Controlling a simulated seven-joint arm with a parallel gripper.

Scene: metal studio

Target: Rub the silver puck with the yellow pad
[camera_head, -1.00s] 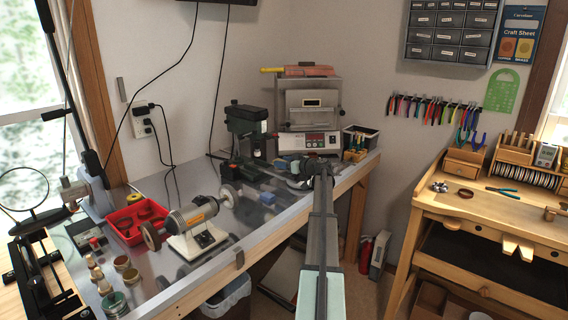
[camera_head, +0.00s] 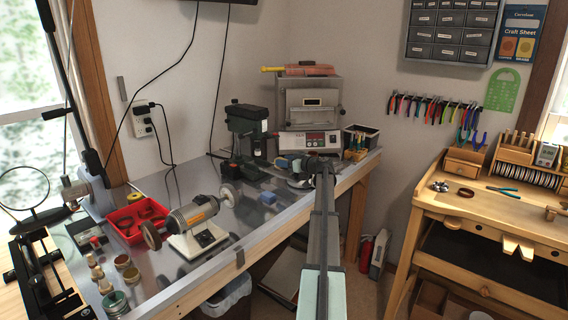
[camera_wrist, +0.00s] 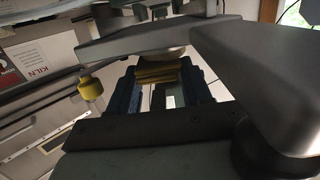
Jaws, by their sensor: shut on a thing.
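My gripper (camera_wrist: 160,92) shows in the wrist view with two dark blue fingers shut on the yellow pad (camera_wrist: 157,74). The pad sits between the fingertips. A pale rounded edge shows just beyond the pad; I cannot tell whether it is the silver puck or whether the pad touches it. In the head view my gripper (camera_head: 291,163) is small, at the far right part of the metal bench, in front of the kiln. The pad and the puck cannot be made out there.
The kiln (camera_head: 309,112) stands behind my gripper and the drill press (camera_head: 246,125) to its left. A polishing motor (camera_head: 195,218) and red tray (camera_head: 134,222) are further left on the metal bench (camera_head: 235,238). A blue block (camera_head: 267,198) lies on open bench top.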

